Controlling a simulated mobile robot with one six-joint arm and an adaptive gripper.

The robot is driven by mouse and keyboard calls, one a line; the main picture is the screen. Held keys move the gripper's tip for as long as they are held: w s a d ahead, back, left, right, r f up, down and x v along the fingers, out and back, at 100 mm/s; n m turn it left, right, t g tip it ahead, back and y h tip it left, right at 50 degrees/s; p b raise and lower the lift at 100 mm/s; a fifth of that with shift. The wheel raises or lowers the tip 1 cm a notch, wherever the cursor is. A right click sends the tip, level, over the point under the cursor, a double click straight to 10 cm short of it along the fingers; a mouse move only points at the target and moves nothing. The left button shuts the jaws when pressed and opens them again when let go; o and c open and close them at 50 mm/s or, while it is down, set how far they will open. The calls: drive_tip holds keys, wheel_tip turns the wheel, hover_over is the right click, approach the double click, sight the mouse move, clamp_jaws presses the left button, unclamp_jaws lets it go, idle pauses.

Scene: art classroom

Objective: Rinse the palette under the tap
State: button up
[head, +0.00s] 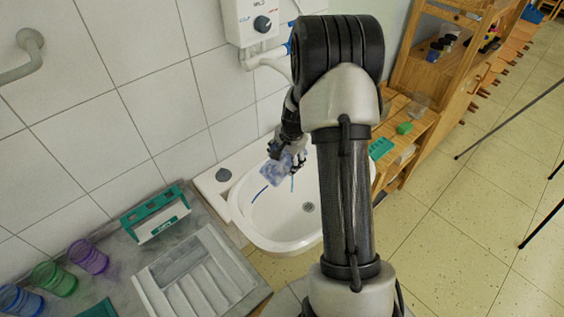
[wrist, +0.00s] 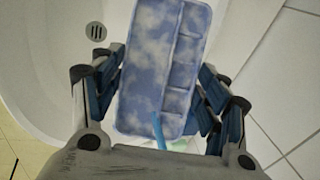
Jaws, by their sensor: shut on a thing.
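The palette (wrist: 150,65) is a flat, mottled blue-and-white tray with a row of compartments along its right side in the wrist view. My gripper (wrist: 160,78) is shut on it, with a finger at each long side. In the head view the palette (head: 279,168) is tilted over the white sink (head: 262,222), at its back part near the wall. The tap's pale spout (head: 264,60) sticks out below the white wall heater (head: 250,18), above my gripper. My arm hides part of this area.
A grey counter left of the sink holds a grey compartment tray (head: 190,280), a green-and-white holder (head: 155,215) and several coloured cups (head: 88,257). A wooden shelf (head: 425,85) stands right of the sink. A grey wall rail (head: 25,55) is at far left.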

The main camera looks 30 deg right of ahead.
drive_tip(key=shift+s+d, duration=0.15)
drive_tip(key=shift+s, duration=0.05)
drive_tip(key=shift+w, duration=0.1)
drive_tip(key=shift+w+a, duration=0.4)
drive_tip(key=shift+s+d, duration=0.15)
idle(0.3)
drive_tip(key=shift+s+d, duration=0.25)
drive_tip(key=shift+s, duration=0.1)
drive_tip(key=shift+a, duration=0.1)
drive_tip(key=shift+s+a+b, duration=0.25)
drive_tip(key=shift+s+a, duration=1)
drive_tip(key=shift+a, duration=0.3)
drive_tip(key=shift+s+a+b, duration=0.25)
drive_tip(key=shift+s+a, duration=1)
drive_tip(key=shift+a, duration=0.25)
